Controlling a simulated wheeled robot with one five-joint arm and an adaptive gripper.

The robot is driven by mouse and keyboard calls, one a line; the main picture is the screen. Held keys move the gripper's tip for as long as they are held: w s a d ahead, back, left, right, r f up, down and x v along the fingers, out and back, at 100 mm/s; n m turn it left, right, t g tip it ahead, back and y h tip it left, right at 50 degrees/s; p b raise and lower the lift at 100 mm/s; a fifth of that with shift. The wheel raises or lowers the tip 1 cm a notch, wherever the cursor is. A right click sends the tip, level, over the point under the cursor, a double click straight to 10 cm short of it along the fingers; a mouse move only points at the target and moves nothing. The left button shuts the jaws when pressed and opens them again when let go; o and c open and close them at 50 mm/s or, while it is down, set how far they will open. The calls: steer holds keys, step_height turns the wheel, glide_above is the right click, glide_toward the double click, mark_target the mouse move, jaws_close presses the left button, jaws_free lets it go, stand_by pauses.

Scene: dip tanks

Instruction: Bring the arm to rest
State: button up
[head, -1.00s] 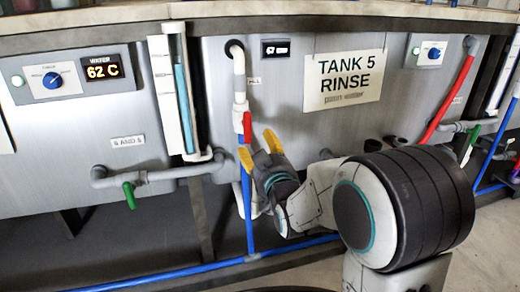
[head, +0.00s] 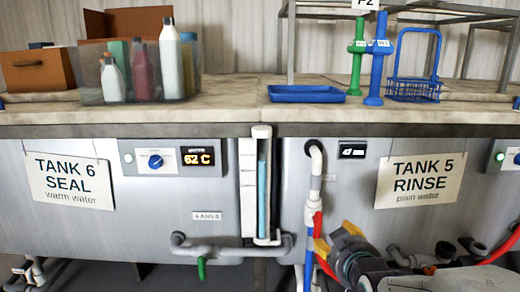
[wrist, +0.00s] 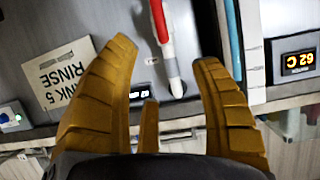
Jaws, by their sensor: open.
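My gripper (head: 336,238) is low in the head view, right of centre, in front of the Tank 5 front. Its yellow fingers are spread open. The wrist view also shows my gripper (wrist: 165,53) with both fingers apart and nothing held between them. A white pipe with a red handle (wrist: 160,20) shows beyond the finger gap. In the head view this red handle (head: 317,223) is just left of the fingers. I cannot tell the exact distance between them.
The Tank 5 sign (head: 420,180) and Tank 6 sign (head: 68,180) mark the steel fronts. A green-handled valve pipe (head: 203,250) juts out low. The counter above holds a clear bin of bottles (head: 187,85), a blue tray (head: 306,94) and a blue basket (head: 414,90).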

steer(key=s+r+g+p, duration=1)
steer(key=s+r+p, duration=1.1)
steer(key=s+p, duration=0.5)
steer(key=shift+s+r+p, duration=0.2)
steer(key=shift+r+p, duration=0.2)
steer(key=shift+p, duration=0.1)
steer(key=shift+a, duration=0.1)
stand_by(4.8)
